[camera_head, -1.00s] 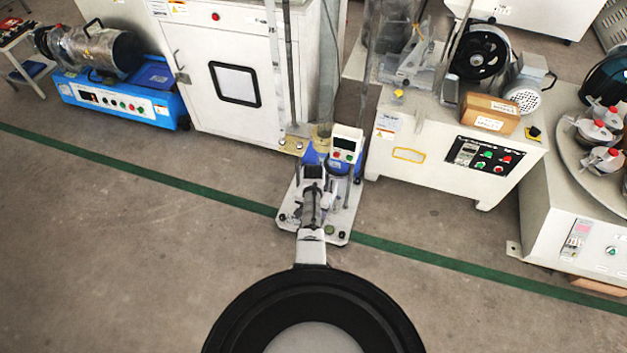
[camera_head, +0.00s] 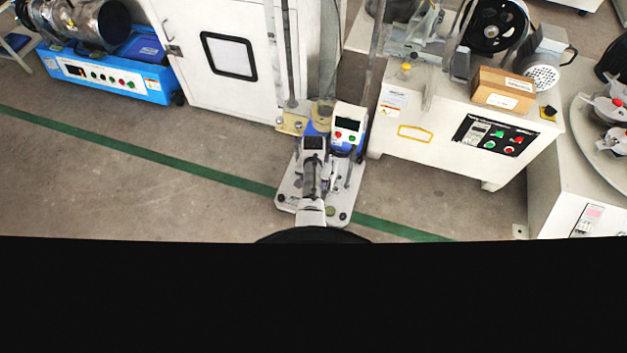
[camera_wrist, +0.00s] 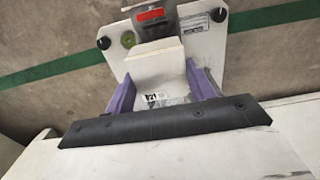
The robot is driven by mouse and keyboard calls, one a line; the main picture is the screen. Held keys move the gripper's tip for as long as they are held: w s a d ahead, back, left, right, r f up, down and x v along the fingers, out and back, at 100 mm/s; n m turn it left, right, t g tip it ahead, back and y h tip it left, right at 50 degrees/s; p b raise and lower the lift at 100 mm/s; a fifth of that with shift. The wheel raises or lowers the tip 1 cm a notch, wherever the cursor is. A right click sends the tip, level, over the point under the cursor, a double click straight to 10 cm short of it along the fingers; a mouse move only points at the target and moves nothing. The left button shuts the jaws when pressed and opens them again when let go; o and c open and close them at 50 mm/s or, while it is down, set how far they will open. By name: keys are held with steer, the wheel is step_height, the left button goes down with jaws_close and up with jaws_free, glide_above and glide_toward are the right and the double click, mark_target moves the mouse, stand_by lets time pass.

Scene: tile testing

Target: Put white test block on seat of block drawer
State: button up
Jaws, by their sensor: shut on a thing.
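In the wrist view my gripper (camera_wrist: 159,76) has its two purple fingers on either side of a white block (camera_wrist: 155,65), which looks like the white test block, and is shut on it. A small piece with a dark label (camera_wrist: 152,97) shows between the fingers. The block's far end meets a dark part of the tester (camera_wrist: 152,28); I cannot tell whether they touch. In the head view a white piece (camera_head: 311,213) shows at the tester's front, and my black arm hides the gripper. I cannot make out the block drawer or its seat.
The tester's white base plate (camera_head: 340,213) stands on the floor at the green line. A white cabinet (camera_head: 190,50) stands behind it to the left, and a white machine with a control panel (camera_head: 495,137) to the right.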

steer(key=shift+w+f+b, duration=0.1)
steer(key=shift+f+b, duration=3.3)
steer(key=shift+f, duration=0.9)
steer(key=shift+f, duration=0.2)
steer(key=o, duration=1)
step_height(320, 180, up, 14)
steer(key=p, duration=0.4)
steer(key=shift+f, duration=0.1)
